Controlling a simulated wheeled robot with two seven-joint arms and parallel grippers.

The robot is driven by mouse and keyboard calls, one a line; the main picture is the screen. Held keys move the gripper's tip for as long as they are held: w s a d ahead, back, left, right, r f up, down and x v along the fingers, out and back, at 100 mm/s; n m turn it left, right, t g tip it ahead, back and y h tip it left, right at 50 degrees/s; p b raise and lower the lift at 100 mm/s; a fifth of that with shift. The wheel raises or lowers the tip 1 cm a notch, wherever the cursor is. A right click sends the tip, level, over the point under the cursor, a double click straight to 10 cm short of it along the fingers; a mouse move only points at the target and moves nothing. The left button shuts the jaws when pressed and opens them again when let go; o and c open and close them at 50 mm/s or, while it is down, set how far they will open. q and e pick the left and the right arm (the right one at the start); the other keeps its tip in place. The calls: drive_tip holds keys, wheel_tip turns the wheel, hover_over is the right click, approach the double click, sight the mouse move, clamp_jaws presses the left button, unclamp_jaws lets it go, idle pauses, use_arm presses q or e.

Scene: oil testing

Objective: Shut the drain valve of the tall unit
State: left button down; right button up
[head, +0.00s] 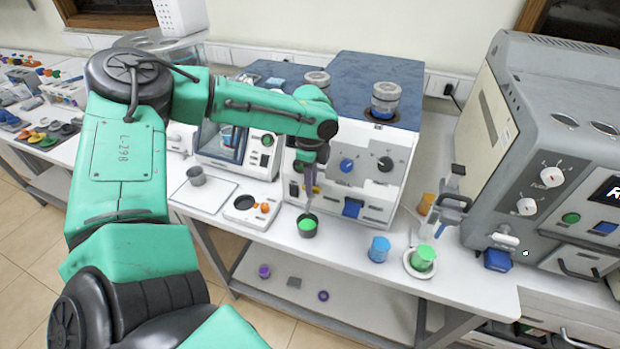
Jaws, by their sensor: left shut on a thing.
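The tall unit seems to be the white cabinet with a blue top (368,75) in the middle of the table. Its drain valve looks to be the blue tap (352,208) low on its front; I cannot tell whether it stands open or shut. My left gripper (311,208) points down left of this tap, apart from it. Its fingers meet the back rim of a dark cup (307,231) with green contents, and it appears shut on that rim. Whether the cup touches the table is unclear. My right gripper is out of view.
A blue cup (379,249) and a green cup (423,257) on a white round base stand to the right, near a grey stand (452,200). A large grey machine (550,120) fills the right.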

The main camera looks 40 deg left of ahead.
use_arm(q)
drive_tip(key=c, duration=0.9)
unclamp_jaws()
drive_tip(key=shift+d, duration=0.1)
drive_tip(key=shift+o, duration=0.5)
drive_tip(key=shift+w+d, duration=0.1)
wheel_tip(320, 180, up, 15)
drive_tip(key=b, duration=0.2)
drive_tip(key=shift+f, duration=0.2)
drive_tip(key=shift+f, duration=0.1)
